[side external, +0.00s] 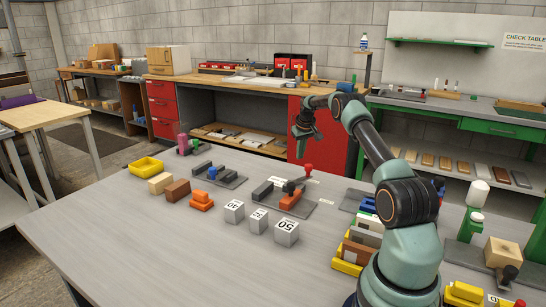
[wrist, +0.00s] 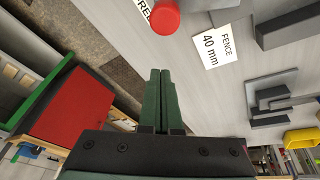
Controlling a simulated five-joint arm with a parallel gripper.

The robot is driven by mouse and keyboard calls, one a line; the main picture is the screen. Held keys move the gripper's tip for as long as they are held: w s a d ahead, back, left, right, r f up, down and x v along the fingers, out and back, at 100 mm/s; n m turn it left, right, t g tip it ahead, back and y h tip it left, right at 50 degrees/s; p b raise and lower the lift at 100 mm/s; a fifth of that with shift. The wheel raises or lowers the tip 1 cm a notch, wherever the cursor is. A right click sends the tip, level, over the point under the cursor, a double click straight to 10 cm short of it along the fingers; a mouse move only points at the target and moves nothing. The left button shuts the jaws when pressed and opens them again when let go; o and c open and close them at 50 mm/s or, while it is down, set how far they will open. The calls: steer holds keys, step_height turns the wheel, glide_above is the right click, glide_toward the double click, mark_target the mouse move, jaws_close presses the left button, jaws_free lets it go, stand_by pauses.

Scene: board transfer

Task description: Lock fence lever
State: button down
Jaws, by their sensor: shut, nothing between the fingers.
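A red knob (side external: 308,169), apparently the fence lever's handle, stands at the back of a grey fixture plate (side external: 278,209) in the side external view. The fixture has dark rails (side external: 263,190) and an orange block (side external: 290,201). In the wrist view the red knob (wrist: 166,15) shows at the top edge, beside a partly cut-off label and a white "FENCE 40 mm" label (wrist: 217,45). My gripper (side external: 300,155) is above and behind the fixture, apart from the knob. In the wrist view its green fingers (wrist: 160,72) are together and hold nothing.
A second fixture with a blue knob (side external: 212,172), coloured blocks (side external: 178,190) and a yellow tray (side external: 146,166) lie to the left. Stacked blocks (side external: 362,247) stand near my base. The table's front left is clear.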

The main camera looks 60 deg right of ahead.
steer(key=shift+x, duration=0.85)
steer(key=shift+s+a, duration=0.6)
steer(key=shift+s, duration=0.2)
steer(key=shift+s+a, duration=0.6)
steer(key=shift+s, duration=0.2)
